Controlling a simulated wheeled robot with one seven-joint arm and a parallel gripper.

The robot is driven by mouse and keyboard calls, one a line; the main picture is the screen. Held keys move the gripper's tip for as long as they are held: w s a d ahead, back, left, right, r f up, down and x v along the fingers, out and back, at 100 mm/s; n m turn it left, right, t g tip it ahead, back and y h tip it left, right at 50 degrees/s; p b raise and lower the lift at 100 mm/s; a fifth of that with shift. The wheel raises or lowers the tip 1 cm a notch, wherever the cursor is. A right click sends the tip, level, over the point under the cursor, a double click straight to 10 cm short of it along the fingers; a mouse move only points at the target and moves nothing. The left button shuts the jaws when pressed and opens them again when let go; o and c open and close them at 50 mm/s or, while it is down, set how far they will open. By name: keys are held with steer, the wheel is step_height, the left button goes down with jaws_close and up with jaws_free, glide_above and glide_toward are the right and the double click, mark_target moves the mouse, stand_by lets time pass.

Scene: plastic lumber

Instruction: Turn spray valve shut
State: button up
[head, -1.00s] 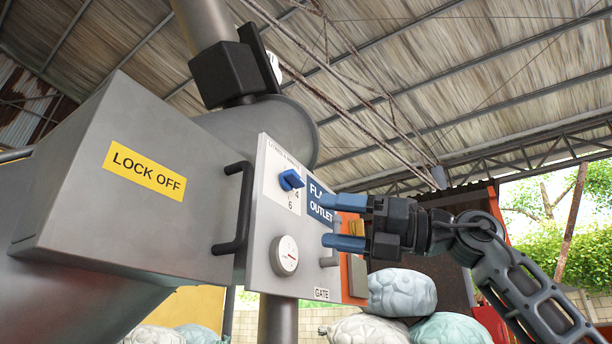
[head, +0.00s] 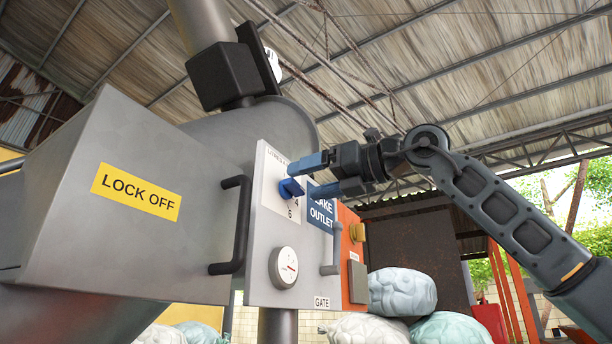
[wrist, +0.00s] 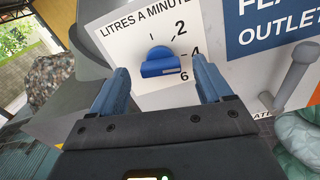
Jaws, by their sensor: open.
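The spray valve is a blue knob (head: 290,188) on a white dial plate marked "LITRES A MINUTE", on the front of a grey machine panel. In the wrist view the knob (wrist: 160,63) sits between and just beyond the fingertips, with the numbers 2, 4 and 6 to its right. My gripper (head: 312,175) is open, its blue fingers pointing at the dial. In the wrist view the two fingers (wrist: 160,80) stand on either side of the knob, apart from it. Whether the fingertips reach around the knob's depth is hard to tell.
A black handle (head: 236,225) stands left of the dial, and a grey handle (head: 332,250) below the "FLAKE OUTLET" sign (head: 321,212). A round gauge (head: 284,267) sits below the dial. Plump sacks (head: 402,292) are piled at lower right.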

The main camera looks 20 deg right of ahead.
steer(key=shift+x, duration=0.85)
steer(key=shift+c, duration=0.4)
steer(key=c, duration=1)
steer(key=shift+o, duration=0.2)
